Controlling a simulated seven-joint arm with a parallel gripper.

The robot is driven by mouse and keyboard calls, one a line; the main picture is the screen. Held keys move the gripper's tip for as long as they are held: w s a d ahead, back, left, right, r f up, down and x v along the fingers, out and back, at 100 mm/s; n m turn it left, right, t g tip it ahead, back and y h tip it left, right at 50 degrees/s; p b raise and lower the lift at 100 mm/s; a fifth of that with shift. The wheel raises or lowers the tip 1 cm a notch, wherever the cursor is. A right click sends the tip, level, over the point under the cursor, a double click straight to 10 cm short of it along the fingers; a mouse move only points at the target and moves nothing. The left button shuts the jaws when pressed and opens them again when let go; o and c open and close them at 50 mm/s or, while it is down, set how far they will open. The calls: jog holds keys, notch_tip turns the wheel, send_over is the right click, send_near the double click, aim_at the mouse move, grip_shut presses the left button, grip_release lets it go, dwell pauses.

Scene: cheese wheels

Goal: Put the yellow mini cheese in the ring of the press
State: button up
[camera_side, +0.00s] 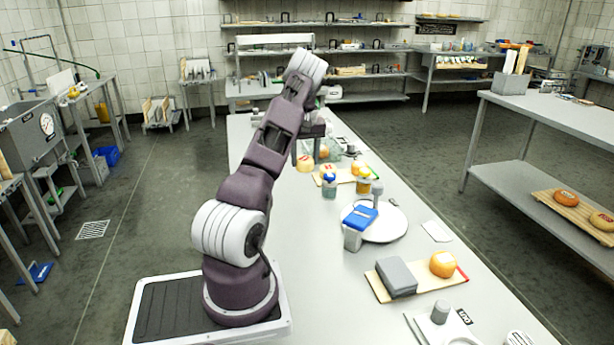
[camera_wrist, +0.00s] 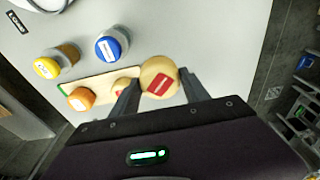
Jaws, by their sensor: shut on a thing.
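The yellow mini cheese (camera_side: 305,166), a small pale yellow wheel with a red label, is held between the fingertips of my gripper (camera_side: 306,155). In the wrist view the cheese (camera_wrist: 158,78) sits between the two dark fingers of my gripper (camera_wrist: 161,80), label facing the camera. It overlaps the end of a wooden board in that view; its height above the table is hard to judge. I cannot clearly pick out the press and its ring in either view.
A wooden board (camera_side: 345,178) beside my gripper carries an orange cheese (camera_wrist: 81,99) and another red-labelled cheese (camera_wrist: 122,85). A blue-lidded jar (camera_wrist: 112,45) and yellow-lidded jar (camera_wrist: 47,67) stand close by. Nearer the base are a round white plate (camera_side: 390,228) and a grey block (camera_side: 397,277).

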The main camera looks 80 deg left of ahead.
jog(key=shift+r, duration=1)
notch_tip(320, 180, up, 6)
jog(key=shift+r, duration=0.25)
jog(key=shift+w+d+r, duration=0.15)
jog(key=shift+w+d, duration=0.25)
jog(key=shift+w, duration=0.15)
jog(key=w+d+m, duration=0.2)
jog(key=w+d, duration=1.3)
jog(key=d, duration=0.1)
jog(key=m+t, duration=0.1)
jog(key=m, duration=0.6)
send_over(472, 344)
jog(key=s+d, duration=0.2)
jog(key=s, duration=0.2)
jog(key=shift+h, duration=0.3)
jog(key=f, duration=1.5)
jog(key=shift+w+f, duration=0.1)
jog(key=shift+w, duration=0.25)
